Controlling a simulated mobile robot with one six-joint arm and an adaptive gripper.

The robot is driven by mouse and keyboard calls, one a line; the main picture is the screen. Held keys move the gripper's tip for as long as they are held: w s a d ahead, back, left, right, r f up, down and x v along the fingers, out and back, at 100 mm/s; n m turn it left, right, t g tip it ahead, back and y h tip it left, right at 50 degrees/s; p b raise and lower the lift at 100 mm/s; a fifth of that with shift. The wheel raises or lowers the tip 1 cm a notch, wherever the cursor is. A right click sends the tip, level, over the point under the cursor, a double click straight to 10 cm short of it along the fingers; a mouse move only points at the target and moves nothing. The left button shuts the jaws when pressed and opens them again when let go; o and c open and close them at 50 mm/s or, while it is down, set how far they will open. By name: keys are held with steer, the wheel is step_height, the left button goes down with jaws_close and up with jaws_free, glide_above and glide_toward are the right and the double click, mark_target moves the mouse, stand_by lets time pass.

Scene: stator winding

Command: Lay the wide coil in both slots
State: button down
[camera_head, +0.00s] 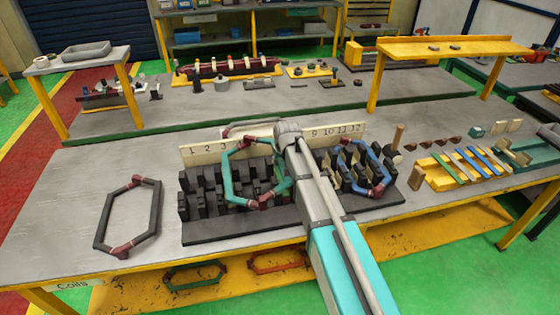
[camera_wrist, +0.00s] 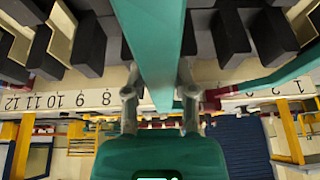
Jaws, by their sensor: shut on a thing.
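A teal six-sided coil (camera_head: 227,178) with red-brown wrapped ends is over the left and middle part of the black slotted stator block (camera_head: 215,238). My gripper (camera_wrist: 160,94) is shut on one side of this coil, which runs between its two fingers in the wrist view (camera_wrist: 152,45). In the head view, my arm hides the gripper and part of the coil's right side. The coil appears above the black teeth; I cannot tell whether either side is inside a slot. A numbered strip (camera_head: 215,146) stands behind the block, its middle numbers hidden.
A blue coil (camera_head: 346,170) sits among the block's right-hand teeth. A dark grey coil (camera_head: 155,212) lies on the bench to the left. Green (camera_head: 195,284) and orange (camera_head: 278,270) coils lie on the lower shelf. Coloured strips (camera_head: 468,164) lie at right.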

mark_target(280, 176)
steer(key=shift+d+f+b, duration=0.1)
steer(key=shift+f+b, duration=3.05)
steer(key=shift+f, duration=0.05)
stand_by(1.1)
steer(key=shift+c, duration=1.8)
jaws_free()
steer(key=shift+r+p, duration=0.9)
step_height(280, 176, up, 7)
steer(key=p, duration=0.7)
steer(key=shift+r, duration=0.2)
